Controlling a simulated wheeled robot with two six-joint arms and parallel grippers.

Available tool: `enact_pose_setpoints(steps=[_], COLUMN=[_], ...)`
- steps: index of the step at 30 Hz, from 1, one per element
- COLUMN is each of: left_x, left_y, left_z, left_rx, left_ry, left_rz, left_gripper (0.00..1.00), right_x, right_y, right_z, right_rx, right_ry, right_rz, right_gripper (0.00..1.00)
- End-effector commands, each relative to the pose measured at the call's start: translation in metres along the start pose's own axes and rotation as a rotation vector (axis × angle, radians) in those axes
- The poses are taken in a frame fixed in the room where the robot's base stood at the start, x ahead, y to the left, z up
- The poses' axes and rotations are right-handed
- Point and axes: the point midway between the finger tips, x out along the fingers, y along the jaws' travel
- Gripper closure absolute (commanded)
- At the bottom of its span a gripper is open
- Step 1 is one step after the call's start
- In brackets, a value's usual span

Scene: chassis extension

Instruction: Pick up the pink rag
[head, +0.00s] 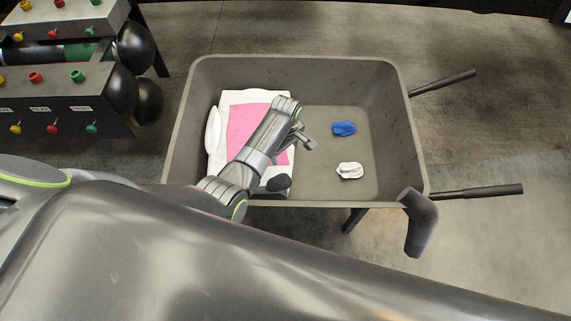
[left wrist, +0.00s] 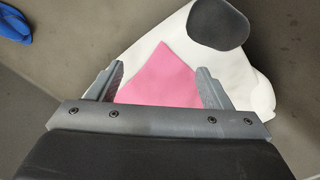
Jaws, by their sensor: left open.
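The pink rag (head: 240,127) lies flat on a white sheet-like item (head: 228,98) in the left part of a grey wheelbarrow tray (head: 290,67). My left arm crosses over it and hides part of it. My left gripper (head: 305,140) is open, near the right edge of the rag in the head view. In the left wrist view, the rag (left wrist: 160,78) shows between the two spread fingers (left wrist: 158,80), with nothing gripped. Whether the fingers touch the rag cannot be told. My right gripper is not in view.
A blue crumpled cloth (head: 344,128) and a white crumpled cloth (head: 349,170) lie right of my gripper. A dark oval piece (head: 278,183) lies by the near wall. The tray walls surround everything. Handles (head: 478,191) extend right. A control panel stand (head: 60,100) stands left.

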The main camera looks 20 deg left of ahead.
Motion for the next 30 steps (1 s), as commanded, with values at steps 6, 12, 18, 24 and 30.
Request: enact_pose_setpoints(steps=[6,12,18,24,30], left_x=[0.026,0.035,0.036,0.036,0.036], left_y=[0.000,0.001,0.000,0.000,0.000], left_z=[0.000,0.000,0.000,0.000,0.000], left_rx=[0.000,0.000,0.000,0.000,0.000], left_ry=[0.000,0.001,0.000,0.000,0.000], left_rz=[-0.001,0.001,0.000,0.000,0.000], left_gripper=[0.27,0.27,0.27,0.28,0.41], right_x=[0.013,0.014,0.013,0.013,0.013], right_y=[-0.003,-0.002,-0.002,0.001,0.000], right_z=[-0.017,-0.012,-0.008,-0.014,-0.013], right_rx=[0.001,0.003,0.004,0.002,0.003], right_ry=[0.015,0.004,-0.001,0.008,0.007], right_rz=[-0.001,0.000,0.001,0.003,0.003], right_gripper=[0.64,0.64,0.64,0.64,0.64])
